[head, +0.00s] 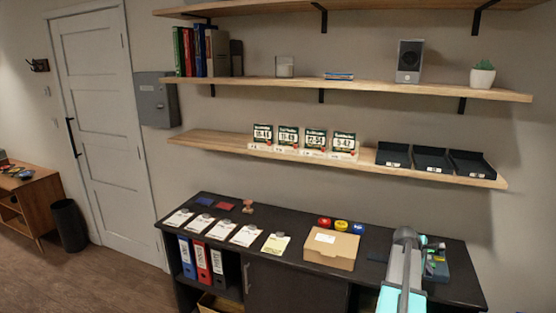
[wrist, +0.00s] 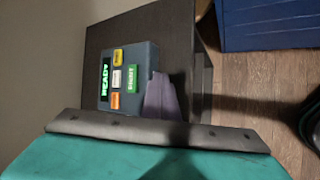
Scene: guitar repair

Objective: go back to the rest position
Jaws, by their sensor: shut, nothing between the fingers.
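My arm (head: 403,265) rises at the lower right of the head view, in front of the bench's right end. Its fingers are not clear there. In the wrist view, my gripper (wrist: 160,80) shows as a narrow greyish wedge, shut and empty. It overlaps the edge of a dark device with a green lit display (wrist: 105,79) and several coloured buttons. I cannot tell whether it touches the device. The lower part of the wrist view is filled by a teal surface with a dark bar.
The black bench (head: 225,213) holds paper sheets, a cardboard box (head: 331,249) and coloured round tins (head: 340,225). Shelves with string packs (head: 287,139) and black trays (head: 432,160) hang above. Wooden floor is open at left.

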